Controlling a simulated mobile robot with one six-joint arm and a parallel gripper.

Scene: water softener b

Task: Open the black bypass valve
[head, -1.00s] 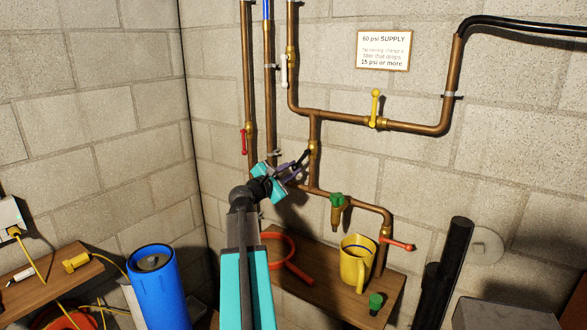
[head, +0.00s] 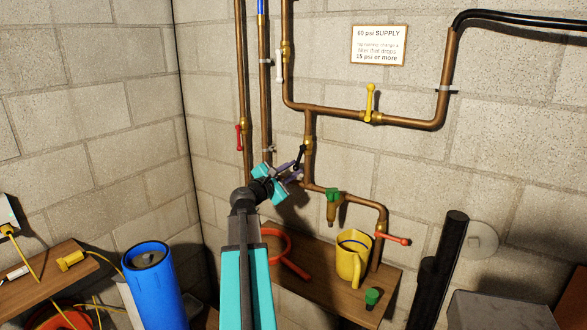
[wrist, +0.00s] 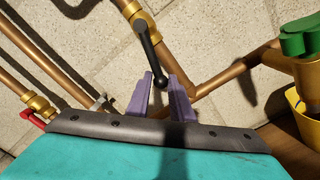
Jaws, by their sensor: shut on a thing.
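The black bypass valve handle (head: 300,157) sits on a brass body on the short vertical copper pipe between the upper and lower runs. In the head view it slants down and left from its pivot. The wrist view shows the black handle (wrist: 149,50) with its ball end between the purple fingertips. My gripper (head: 291,174) is shut on the handle's end; it also shows in the wrist view (wrist: 161,90). The exact contact at the fingertips is hard to see.
Nearby are a red-handled valve (head: 239,137), a white lever (head: 279,65), a yellow lever (head: 370,101), a green-handled tap (head: 333,197) and an orange-red lever (head: 393,239). A yellow jug (head: 353,263) stands on the wooden shelf (head: 320,290) below. A blue cylinder (head: 154,287) stands at left.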

